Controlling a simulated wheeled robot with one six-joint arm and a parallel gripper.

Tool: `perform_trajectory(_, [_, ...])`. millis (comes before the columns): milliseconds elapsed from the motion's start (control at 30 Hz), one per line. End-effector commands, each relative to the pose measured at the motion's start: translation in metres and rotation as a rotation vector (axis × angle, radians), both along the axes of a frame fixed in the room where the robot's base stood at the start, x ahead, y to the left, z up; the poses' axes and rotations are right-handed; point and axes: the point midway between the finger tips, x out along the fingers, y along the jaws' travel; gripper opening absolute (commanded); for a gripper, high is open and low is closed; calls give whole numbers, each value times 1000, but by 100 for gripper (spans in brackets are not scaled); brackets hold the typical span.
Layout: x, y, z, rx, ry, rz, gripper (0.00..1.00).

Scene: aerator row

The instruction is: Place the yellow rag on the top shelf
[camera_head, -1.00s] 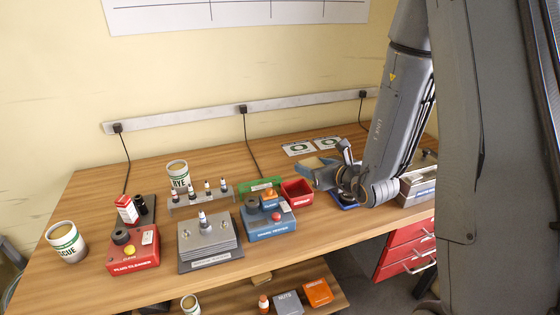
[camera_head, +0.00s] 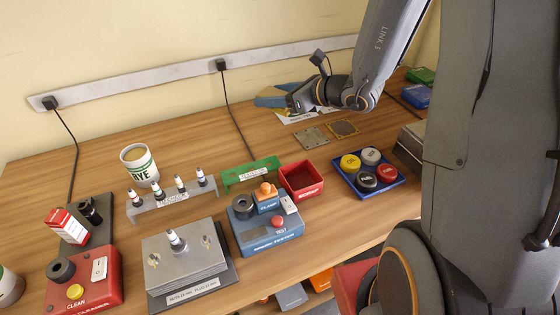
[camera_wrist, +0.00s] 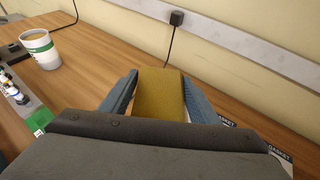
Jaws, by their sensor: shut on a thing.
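My gripper (camera_head: 268,98) has blue fingers and is shut on the yellow rag (camera_wrist: 158,94). The rag hangs between the two fingers in the wrist view, where my gripper (camera_wrist: 160,96) also shows. In the head view only a small yellowish part of the rag shows at the fingers. My gripper is at the back of the bench near the wall, and seems to be above the wooden top. No top shelf can be made out in either view.
Gasket cards lie under the arm. A rail with black cables (camera_head: 130,88) runs along the wall.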

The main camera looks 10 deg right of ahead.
Motion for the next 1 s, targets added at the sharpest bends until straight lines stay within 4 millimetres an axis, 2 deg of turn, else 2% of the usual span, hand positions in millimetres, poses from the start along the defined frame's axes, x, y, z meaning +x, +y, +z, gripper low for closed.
perform_trajectory(33, [0, 4, -8, -1, -3, 51, 31])
perform_trajectory(333, [-18, 18, -20, 1, 1, 253, 31])
perform_trajectory(700, [-21, 19, -68, 2, 4, 264, 31])
perform_trajectory(867, [-20, 19, -77, 1, 1, 264, 31])
perform_trajectory(1000, [-21, 19, -92, 2, 4, 264, 31])
